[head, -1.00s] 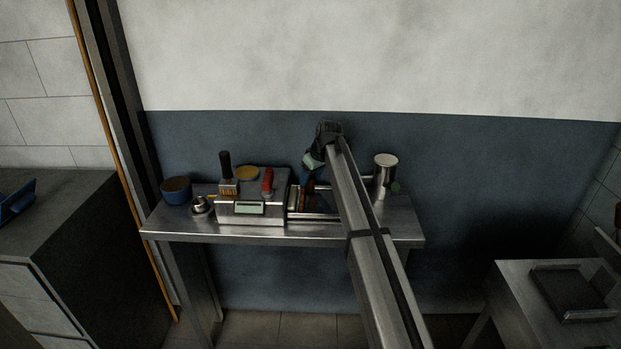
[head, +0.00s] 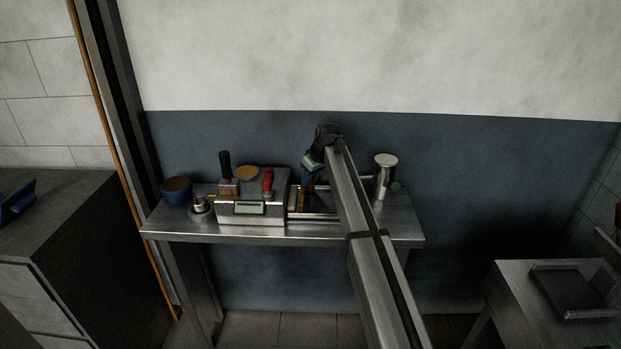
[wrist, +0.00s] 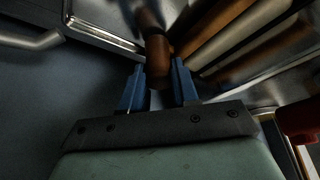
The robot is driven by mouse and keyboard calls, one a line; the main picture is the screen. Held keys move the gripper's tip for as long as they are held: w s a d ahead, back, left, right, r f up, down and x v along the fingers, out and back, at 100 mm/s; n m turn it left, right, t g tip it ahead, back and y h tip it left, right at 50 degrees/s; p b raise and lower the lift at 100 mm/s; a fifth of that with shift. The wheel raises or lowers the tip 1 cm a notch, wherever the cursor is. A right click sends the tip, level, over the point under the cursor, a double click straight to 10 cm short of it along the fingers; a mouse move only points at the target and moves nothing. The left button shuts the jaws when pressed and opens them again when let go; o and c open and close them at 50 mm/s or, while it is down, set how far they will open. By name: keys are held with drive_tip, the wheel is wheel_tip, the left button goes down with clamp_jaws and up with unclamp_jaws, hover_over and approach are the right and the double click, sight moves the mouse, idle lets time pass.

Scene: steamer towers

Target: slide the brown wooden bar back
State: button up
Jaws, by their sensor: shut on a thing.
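My gripper (head: 307,184) points down over the metal table, to the right of the steel box with the display. In the wrist view its two blue fingers (wrist: 158,76) are shut on the rounded end of a brown wooden bar (wrist: 158,58). The bar lies between the fingers, and its far part runs out of clear view at the top of the frame. In the head view my gripper and arm cover most of the bar, so its full length cannot be told.
The steel box (head: 268,208) bears a black-handled brush (head: 226,170) and a red-handled tool (head: 267,181). A blue bowl (head: 176,193) and a small metal cup (head: 200,205) stand left. A metal cylinder (head: 384,180) stands right. Several brown and pale bars (wrist: 225,40) lie beside the fingers.

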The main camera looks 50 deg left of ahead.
clamp_jaws()
drive_tip(key=w+d, duration=0.9)
drive_tip(key=shift+w+d, duration=0.25)
drive_tip(key=shift+w, duration=0.05)
drive_tip(key=o, duration=1)
unclamp_jaws()
drive_tip(key=shift+r, duration=0.1)
drive_tip(key=v, duration=1.3)
drive_tip(key=shift+d+r, duration=0.2)
